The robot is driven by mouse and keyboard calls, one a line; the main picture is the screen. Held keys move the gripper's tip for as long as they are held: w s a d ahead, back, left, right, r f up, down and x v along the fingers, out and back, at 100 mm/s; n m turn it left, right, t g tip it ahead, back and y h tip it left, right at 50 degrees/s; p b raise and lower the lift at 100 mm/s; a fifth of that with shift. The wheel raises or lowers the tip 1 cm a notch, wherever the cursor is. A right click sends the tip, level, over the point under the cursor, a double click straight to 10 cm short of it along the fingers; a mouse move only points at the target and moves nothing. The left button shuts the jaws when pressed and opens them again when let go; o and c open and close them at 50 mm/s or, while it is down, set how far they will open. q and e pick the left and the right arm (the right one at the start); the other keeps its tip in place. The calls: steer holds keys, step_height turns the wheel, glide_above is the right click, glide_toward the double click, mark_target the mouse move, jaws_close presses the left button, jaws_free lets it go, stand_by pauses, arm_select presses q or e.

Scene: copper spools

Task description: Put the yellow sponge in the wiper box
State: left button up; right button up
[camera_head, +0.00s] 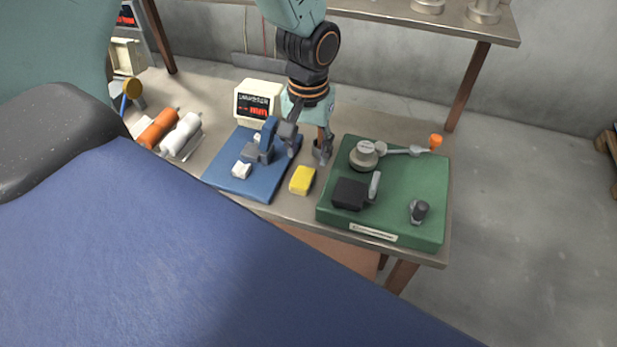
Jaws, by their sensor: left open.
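A small yellow sponge (302,180) lies on the table between the blue mat and the green board. My left gripper (307,151) points down just behind the sponge, open and empty, with its fingers apart. From this view I cannot tell the exact height of the fingertips, and the sponge is not between them. I cannot tell for sure which thing is the wiper box. My right gripper is not in view.
A blue mat (218,177) holds a blue-grey device (262,147) and small white pieces. A display unit (258,102) stands behind. A green board (408,223) with a black block (350,193) and metal fittings is at right. Orange (158,128) and white (182,131) rolls lie left.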

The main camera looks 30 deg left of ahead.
mark_target(303, 174)
arm_select(q)
steer(key=f, duration=0.1)
steer(key=s+a+f, duration=0.1)
steer(key=f, duration=0.1)
steer(key=shift+s+a, duration=0.15)
steer(key=f, duration=0.2)
steer(key=w+f, duration=0.1)
steer(key=f, duration=0.1)
steer(key=shift+w+d, duration=0.1)
steer(key=shift+d, duration=0.2)
steer(key=shift+a+f, duration=0.15)
steer(key=shift+f, duration=0.05)
steer(key=shift+s+a+r, duration=0.1)
steer(key=shift+s+r, duration=0.1)
steer(key=shift+s, duration=0.15)
steer(key=shift+c, duration=0.2)
steer(key=shift+s+r, duration=0.15)
steer(key=shift+s, duration=0.05)
steer(key=shift+c, duration=0.7)
steer(key=shift+d, duration=0.3)
steer(key=shift+c, duration=0.8)
steer(key=shift+w, duration=0.15)
steer(key=shift+c, duration=0.7)
steer(key=shift+w+a+f, duration=0.1)
steer(key=shift+w+f, duration=0.1)
steer(key=shift+w, duration=0.05)
steer(key=shift+c, duration=1.1)
steer(key=shift+s+r, duration=0.15)
steer(key=shift+s, duration=0.1)
steer(key=shift+c, duration=0.5)
